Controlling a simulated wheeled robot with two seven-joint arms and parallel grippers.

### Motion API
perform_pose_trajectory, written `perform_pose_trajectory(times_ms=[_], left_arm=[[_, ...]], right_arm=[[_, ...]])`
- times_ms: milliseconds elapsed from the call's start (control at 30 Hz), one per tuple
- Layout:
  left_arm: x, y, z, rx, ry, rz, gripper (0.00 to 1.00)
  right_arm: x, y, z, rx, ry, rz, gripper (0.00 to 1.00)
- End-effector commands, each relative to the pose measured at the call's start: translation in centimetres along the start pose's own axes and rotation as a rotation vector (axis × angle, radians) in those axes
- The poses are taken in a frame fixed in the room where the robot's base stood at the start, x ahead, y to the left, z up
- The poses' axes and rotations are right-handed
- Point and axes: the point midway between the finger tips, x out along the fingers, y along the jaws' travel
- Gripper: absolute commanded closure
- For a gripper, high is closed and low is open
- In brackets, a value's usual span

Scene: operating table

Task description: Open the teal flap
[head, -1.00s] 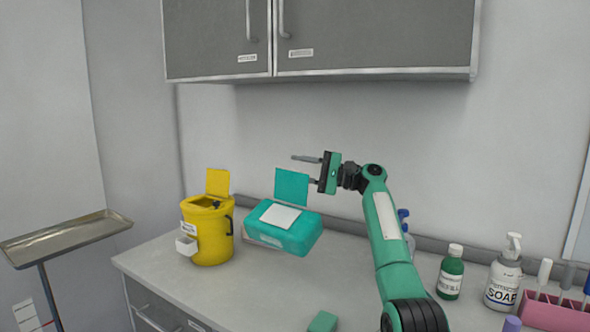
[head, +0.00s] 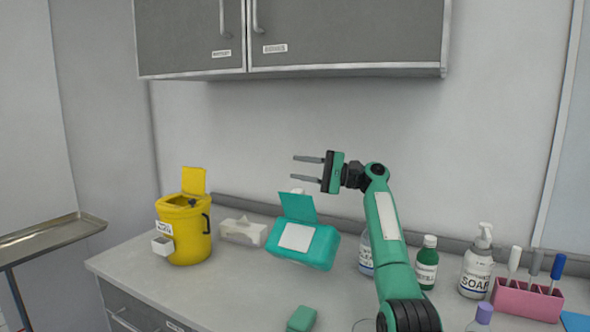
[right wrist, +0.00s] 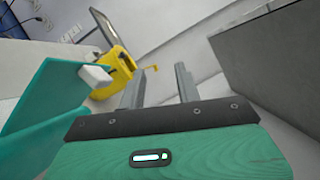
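The teal box (head: 318,248) has a white label panel and sits tilted over the counter, right of the yellow bin. I cannot tell what its underside touches. Its teal flap (head: 297,207) stands raised at the back edge, leaning away from the panel. My right gripper (head: 294,168) is above the flap, fingers pointing left, open with nothing between them. In the right wrist view the two fingers (right wrist: 158,70) are apart, and a large teal surface (right wrist: 55,95), seemingly the flap or box, lies to their left. My left gripper is not in view.
The yellow bin (head: 184,235) and a white tissue box (head: 243,231) stand left of the teal box. A green bottle (head: 427,265), a soap bottle (head: 477,265) and a pink holder (head: 525,300) stand right. A teal block (head: 302,319) lies in front. The cabinet (head: 300,35) hangs above.

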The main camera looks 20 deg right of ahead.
Motion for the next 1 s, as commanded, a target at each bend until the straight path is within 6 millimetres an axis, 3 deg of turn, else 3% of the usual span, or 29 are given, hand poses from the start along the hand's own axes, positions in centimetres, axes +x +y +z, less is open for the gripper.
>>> perform_pose_trajectory(times_ms=[1000], left_arm=[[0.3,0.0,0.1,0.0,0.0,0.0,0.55]], right_arm=[[-6.8,0.3,-0.1,0.002,0.001,0.003,0.66]])
